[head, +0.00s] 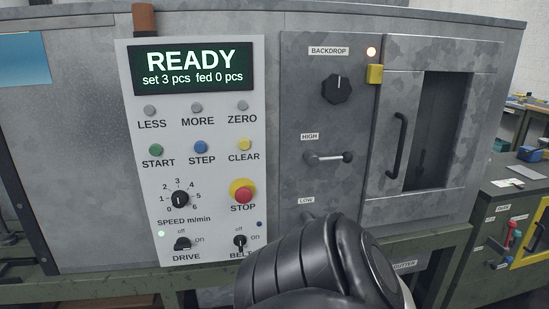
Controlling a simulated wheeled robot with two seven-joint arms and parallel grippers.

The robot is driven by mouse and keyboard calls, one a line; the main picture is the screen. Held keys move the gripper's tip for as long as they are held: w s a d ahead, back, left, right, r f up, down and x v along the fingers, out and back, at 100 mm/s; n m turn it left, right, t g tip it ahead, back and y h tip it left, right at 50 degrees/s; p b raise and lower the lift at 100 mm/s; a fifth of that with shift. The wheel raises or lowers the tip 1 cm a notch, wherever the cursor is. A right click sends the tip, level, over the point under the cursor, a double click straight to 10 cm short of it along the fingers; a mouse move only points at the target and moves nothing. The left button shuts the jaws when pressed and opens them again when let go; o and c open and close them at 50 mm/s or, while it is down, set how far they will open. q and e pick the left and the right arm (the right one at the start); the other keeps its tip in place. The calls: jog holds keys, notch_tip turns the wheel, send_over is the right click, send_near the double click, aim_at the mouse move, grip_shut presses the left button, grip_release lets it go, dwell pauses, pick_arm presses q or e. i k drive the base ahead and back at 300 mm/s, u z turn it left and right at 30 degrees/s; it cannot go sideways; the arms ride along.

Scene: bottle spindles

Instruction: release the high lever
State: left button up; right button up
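The high lever (330,157) is on the grey machine panel, under the HIGH label (310,136). Its short metal bar lies about level, from a round hub at the left to a knob at the right. Nothing touches it. A black, rounded link of my arm (300,262) rises from the bottom edge, below the lever and apart from it in the picture. Neither gripper shows its fingers. The low lever (307,217), by the LOW label (306,200), is mostly hidden behind my arm.
A white control panel (140,122) with a READY display (191,67), buttons and switches stands to the left. A black BACKDROP knob (336,89) is above the lever. A door with a black handle (397,145) and window is to the right. A green bench (475,256) stands at far right.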

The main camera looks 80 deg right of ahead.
aim_at(312, 160)
jog(key=z, duration=0.95)
jog(key=k, duration=0.2)
jog(key=z, duration=1.25)
jog(key=k, duration=0.7)
jog(key=u, duration=0.75)
jog(key=i, duration=0.75)
jog(key=z, duration=0.4)
jog(key=i, duration=0.8)
jog(key=z, duration=0.6)
